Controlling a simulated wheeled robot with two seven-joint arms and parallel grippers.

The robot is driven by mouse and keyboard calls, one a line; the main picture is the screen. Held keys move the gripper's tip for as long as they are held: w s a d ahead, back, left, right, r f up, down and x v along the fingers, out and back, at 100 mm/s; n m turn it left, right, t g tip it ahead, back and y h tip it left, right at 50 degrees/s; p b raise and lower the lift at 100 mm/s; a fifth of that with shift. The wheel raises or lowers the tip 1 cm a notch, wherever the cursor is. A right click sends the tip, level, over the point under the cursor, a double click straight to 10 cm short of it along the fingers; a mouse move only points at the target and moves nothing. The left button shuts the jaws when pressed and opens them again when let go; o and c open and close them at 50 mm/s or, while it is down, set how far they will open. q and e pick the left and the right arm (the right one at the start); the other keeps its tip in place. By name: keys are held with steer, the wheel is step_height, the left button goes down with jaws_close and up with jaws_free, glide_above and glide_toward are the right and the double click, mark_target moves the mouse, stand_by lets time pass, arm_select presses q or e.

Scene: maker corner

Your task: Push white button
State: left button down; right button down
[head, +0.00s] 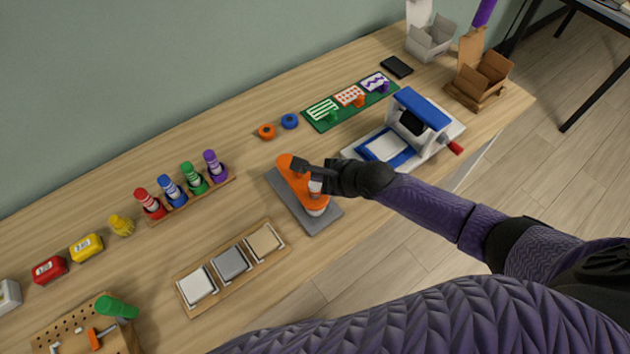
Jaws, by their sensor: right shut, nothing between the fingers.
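A white button-like block (8,296) sits at the far left edge of the table in the head view, partly cut off by the frame. It stands in a row with a red block (49,269) and a yellow block (87,247). My right gripper (302,172) is shut and empty. The gripper is far to the right of the white block. My left gripper is not in view.
A wooden tray (187,308) holds white, grey and tan square pads. A marker rack (222,184) stands behind it. A green board (316,124), a blue-and-white press (420,107) and open boxes (484,75) are to the right. A pegboard (124,338) is front left.

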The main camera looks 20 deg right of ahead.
steer(key=shift+f, duration=0.1)
stand_by(0.7)
steer(key=shift+f, duration=0.35)
steer(key=shift+f+b, duration=0.15)
steer(key=shift+b, duration=0.15)
